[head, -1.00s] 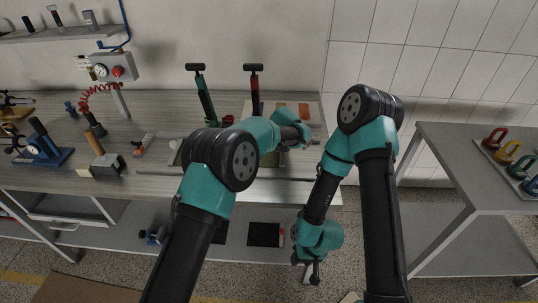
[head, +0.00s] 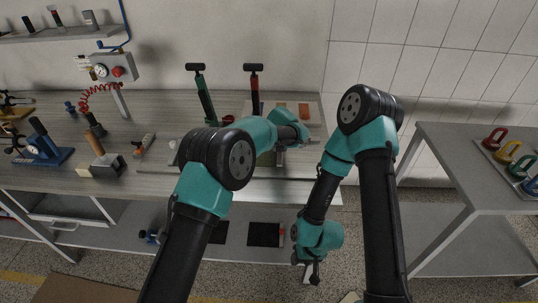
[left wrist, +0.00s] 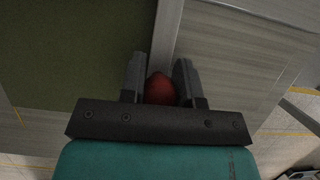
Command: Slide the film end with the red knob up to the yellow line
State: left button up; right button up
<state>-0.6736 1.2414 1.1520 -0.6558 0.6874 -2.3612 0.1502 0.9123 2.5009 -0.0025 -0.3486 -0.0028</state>
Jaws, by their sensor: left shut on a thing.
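The red knob (left wrist: 160,89) sits between the two fingers of my left gripper (left wrist: 159,78) in the left wrist view, and the gripper is shut on it. A pale metal bar (left wrist: 168,35) runs away from the knob. The dark green film or sheet (left wrist: 75,45) lies left of the bar. In the head view my left gripper (head: 302,142) is low over the right part of the bench, and my arm hides the knob.
The grey bench (head: 140,108) holds a green-handled tool (head: 204,95) and a red-handled tool (head: 254,90) upright behind my left arm. A gauge box (head: 114,68) and a blue tool (head: 40,148) are at the left. A side table (head: 460,150) stands right.

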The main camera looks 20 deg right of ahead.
dwell(0.8)
pick_arm(q)
jog(key=o, duration=1.1)
jog(key=shift+c, duration=0.2)
jog(key=v, duration=1.7)
jog(key=shift+r, duration=0.25)
jog(key=shift+a, duration=0.15)
